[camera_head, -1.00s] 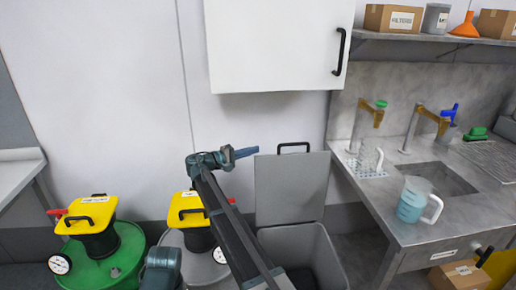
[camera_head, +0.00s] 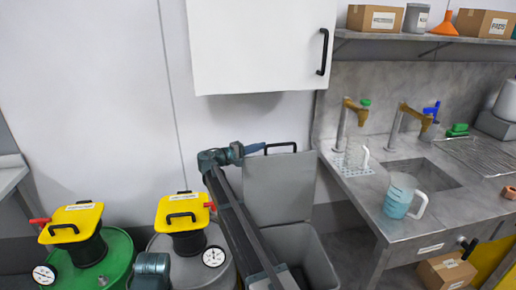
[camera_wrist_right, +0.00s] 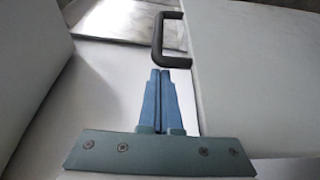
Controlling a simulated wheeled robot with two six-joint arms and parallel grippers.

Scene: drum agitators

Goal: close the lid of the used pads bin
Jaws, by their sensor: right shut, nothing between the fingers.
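The used pads bin (camera_head: 318,262) is a grey open-topped box standing on the floor left of the sink bench. Its grey lid (camera_head: 285,190) stands upright, hinged open against the wall side, with a black handle (camera_head: 281,147) on its top edge. My right gripper (camera_head: 254,148) is shut and empty, at the left end of that handle near the lid's top left corner. In the right wrist view the blue fingertips (camera_wrist_right: 160,74) are together just below the black handle (camera_wrist_right: 162,38), beside the lid (camera_wrist_right: 235,70). I cannot tell whether they touch. My left gripper is not in view.
A green drum (camera_head: 115,262) and a grey drum (camera_head: 190,268), both with yellow-topped units, stand left of the bin. A steel sink bench (camera_head: 400,232) with a blue-filled jug (camera_head: 398,200) is right. A white cabinet (camera_head: 258,45) hangs above. A box (camera_head: 445,272) sits under the bench.

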